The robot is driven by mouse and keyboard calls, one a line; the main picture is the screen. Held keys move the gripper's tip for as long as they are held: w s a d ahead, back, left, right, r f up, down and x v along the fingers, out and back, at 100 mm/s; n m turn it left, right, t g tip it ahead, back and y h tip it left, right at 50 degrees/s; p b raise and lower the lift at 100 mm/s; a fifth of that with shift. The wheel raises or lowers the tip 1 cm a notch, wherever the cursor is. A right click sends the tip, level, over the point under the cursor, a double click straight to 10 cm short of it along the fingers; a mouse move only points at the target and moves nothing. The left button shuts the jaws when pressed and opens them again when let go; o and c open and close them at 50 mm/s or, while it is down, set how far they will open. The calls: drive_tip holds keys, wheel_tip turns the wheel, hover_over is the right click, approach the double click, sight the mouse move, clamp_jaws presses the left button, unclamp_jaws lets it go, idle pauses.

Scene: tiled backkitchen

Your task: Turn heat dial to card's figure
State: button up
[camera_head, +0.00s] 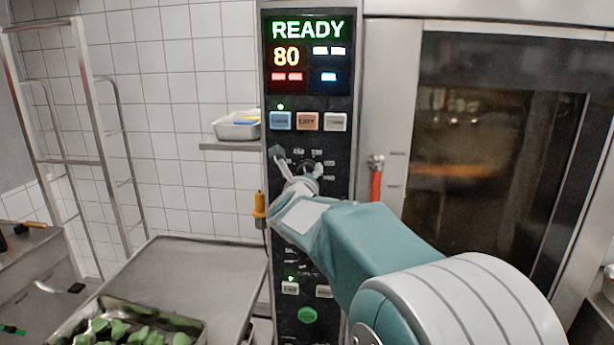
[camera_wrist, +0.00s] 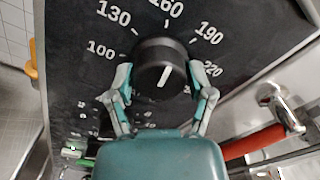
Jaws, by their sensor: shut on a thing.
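The heat dial (camera_wrist: 160,58) is a round black knob with a white pointer line, in the wrist view. Its printed scale runs 100, 130, 160, 190, 220 around its upper side. The line slants up and slightly right, roughly between 160 and 190; the exact setting is hard to tell. My gripper (camera_wrist: 158,78) is shut on the dial, one finger on its left side and one on its right. In the head view my gripper (camera_head: 298,172) partly covers the dial on the black control panel (camera_head: 345,215). No card can be made out in either view.
The display (camera_head: 307,45) reads READY and 80. Several buttons (camera_head: 308,121) sit above the dial. A steel table (camera_head: 200,275) with a tray of green food (camera_head: 195,325) stands lower left.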

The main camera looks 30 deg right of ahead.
drive_tip(key=n, duration=0.5)
drive_tip(key=shift+r+n, duration=0.25)
drive_tip(key=shift+n, duration=0.15)
drive_tip(key=n, duration=0.5)
idle(0.4)
drive_tip(key=o, duration=0.9)
drive_tip(key=shift+w, duration=0.1)
drive_tip(key=shift+o, duration=0.8)
drive_tip(key=shift+w+f, duration=0.15)
drive_tip(key=v, duration=1.2)
